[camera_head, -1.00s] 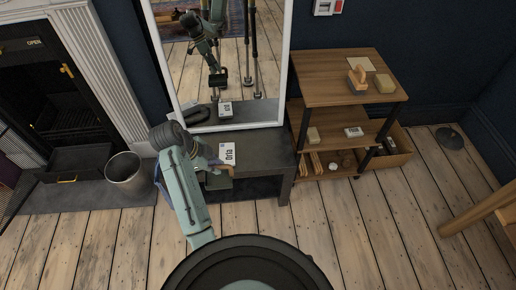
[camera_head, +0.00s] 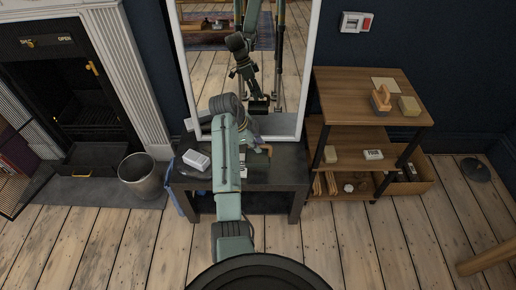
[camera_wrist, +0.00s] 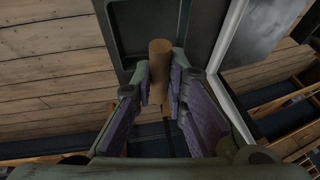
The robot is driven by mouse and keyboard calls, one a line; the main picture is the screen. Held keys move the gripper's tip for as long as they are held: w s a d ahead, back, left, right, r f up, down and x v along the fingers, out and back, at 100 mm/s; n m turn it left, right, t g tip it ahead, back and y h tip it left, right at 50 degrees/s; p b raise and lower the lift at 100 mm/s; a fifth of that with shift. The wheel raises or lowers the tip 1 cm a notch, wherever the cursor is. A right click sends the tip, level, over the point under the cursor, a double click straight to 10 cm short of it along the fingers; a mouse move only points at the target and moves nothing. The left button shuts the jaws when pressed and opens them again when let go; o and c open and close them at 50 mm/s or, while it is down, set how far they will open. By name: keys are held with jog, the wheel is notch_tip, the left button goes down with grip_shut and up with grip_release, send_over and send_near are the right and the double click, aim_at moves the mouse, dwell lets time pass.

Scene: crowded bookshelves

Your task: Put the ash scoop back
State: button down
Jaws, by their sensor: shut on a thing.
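My gripper (camera_wrist: 160,95) is shut on the ash scoop. In the wrist view its fingers sit on either side of the scoop's round wooden handle (camera_wrist: 158,70). The scoop's dark grey pan (camera_wrist: 140,25) extends beyond the handle to the top of the picture. In the head view my forearm hides most of the gripper. Part of the wooden handle (camera_head: 265,149) shows to the right of the arm, over the low dark table (camera_head: 290,172). The mirror also reflects my gripper with a dark thing in it.
A white box (camera_head: 196,160) lies on the table's left part. A tall white-framed mirror (camera_head: 312,60) stands behind. A metal bucket (camera_head: 140,178) stands left, by the open black fireplace (camera_head: 80,110). A wooden shelf unit (camera_head: 345,100) with several small items stands right.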

aim_at(258, 158)
jog(key=shift+w+d, duration=0.25)
jog(key=shift+w, duration=0.15)
jog(key=shift+w+f, duration=0.1)
jog(key=shift+f, duration=0.1)
notch_tip(258, 158, down, 3)
jog(key=shift+p, duration=0.75)
jog(key=shift+f, duration=0.15)
jog(key=shift+f+b, duration=0.35)
jog(key=c, duration=1.6)
grip_release()
